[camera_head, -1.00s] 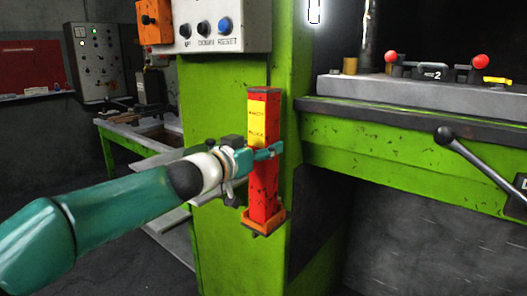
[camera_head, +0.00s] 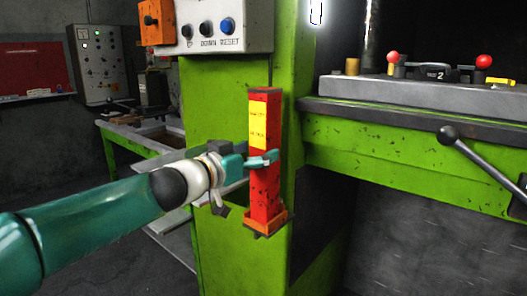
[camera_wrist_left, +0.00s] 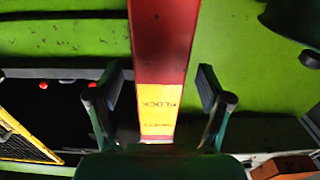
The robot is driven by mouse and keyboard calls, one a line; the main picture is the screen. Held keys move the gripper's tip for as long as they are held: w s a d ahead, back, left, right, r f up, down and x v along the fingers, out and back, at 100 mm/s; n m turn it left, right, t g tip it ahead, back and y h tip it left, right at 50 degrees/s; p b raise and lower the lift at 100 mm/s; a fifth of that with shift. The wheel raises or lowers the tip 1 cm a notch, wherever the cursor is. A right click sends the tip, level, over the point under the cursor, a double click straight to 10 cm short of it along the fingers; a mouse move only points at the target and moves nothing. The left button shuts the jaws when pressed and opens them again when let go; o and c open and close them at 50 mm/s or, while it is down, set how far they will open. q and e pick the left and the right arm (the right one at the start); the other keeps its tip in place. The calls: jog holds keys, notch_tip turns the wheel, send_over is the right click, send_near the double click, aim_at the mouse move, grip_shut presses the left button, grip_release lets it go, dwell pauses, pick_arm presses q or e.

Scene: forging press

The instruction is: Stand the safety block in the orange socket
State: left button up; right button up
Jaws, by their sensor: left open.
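The safety block (camera_head: 264,187) is a tall red bar with a yellow label. It stands upright with its lower end in the orange socket (camera_head: 279,220), which is fixed to the green press column. My left gripper (camera_head: 264,159) is at the block's middle, below the label in the head view. In the left wrist view, the block (camera_wrist_left: 162,50) runs between my two fingers (camera_wrist_left: 162,92), with a visible gap on each side. The gripper is open. The bottom of the block is hidden inside the socket. My right gripper is in neither view.
A control box (camera_head: 225,28) with buttons is above and left of the block. To the right is the press bed (camera_head: 400,152) with a black lever (camera_head: 480,160). A workbench (camera_head: 135,135) stands behind at the left.

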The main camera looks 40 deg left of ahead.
pick_arm(q)
jog(key=s, duration=0.8)
jog(key=shift+s+a, duration=0.25)
jog(key=shift+a, duration=0.05)
jog(key=shift+s, duration=0.1)
